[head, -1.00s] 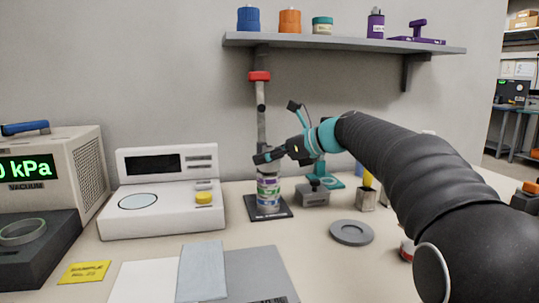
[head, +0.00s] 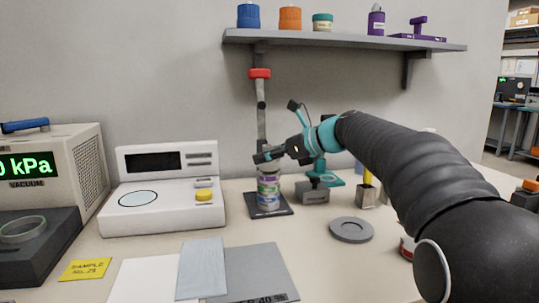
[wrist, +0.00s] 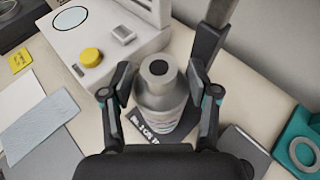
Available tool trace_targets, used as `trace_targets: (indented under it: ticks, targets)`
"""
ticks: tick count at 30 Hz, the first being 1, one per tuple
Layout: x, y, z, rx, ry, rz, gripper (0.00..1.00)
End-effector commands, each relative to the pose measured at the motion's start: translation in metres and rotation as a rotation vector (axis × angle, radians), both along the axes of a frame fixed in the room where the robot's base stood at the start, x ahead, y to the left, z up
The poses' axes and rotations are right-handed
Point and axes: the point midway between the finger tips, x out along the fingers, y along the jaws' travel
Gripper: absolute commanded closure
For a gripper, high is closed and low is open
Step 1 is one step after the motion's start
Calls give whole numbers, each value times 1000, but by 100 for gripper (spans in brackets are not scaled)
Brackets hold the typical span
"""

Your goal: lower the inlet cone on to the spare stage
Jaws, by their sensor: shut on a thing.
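The inlet cone (wrist: 158,82) is a pale grey, bottle-shouldered piece with a dark hole in its top. My gripper (wrist: 158,92) has one finger on each side of it and is shut on it. In the head view my gripper (head: 268,156) is at the top of an upright banded stack (head: 268,192), white, purple and green, on a dark base plate (head: 283,209). The cone is in line above the stack. My fingers hide most of the cone there. I cannot tell whether cone and stack touch, or which band is the spare stage.
A post with a red top (head: 260,74) stands right behind the stack. A white instrument (head: 120,222) is to the left, and a small grey block (head: 312,192) close to the right. A grey disc (head: 351,230) lies in front right. A shelf (head: 340,42) hangs above.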

Motion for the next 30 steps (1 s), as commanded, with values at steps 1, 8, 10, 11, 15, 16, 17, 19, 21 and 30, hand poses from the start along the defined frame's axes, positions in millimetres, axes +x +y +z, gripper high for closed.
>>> trace_targets:
  ticks: [1,8,10,11,15,16,17,19,21,30]
  targets:
    - [0,0,0,1,0,0,83]
    - [0,0,-2,1,0,0,83]
    - [0,0,-3,1,0,0,83]
    - [0,0,-4,1,0,0,83]
    - [0,0,-4,1,0,0,32]
    - [0,0,-4,1,0,0,25]
    - [0,0,-4,1,0,0,17]
    - [0,0,-4,1,0,0,11]
    - [0,0,-5,0,0,0,11]
    - [-2,-4,-3,0,0,-1,11]
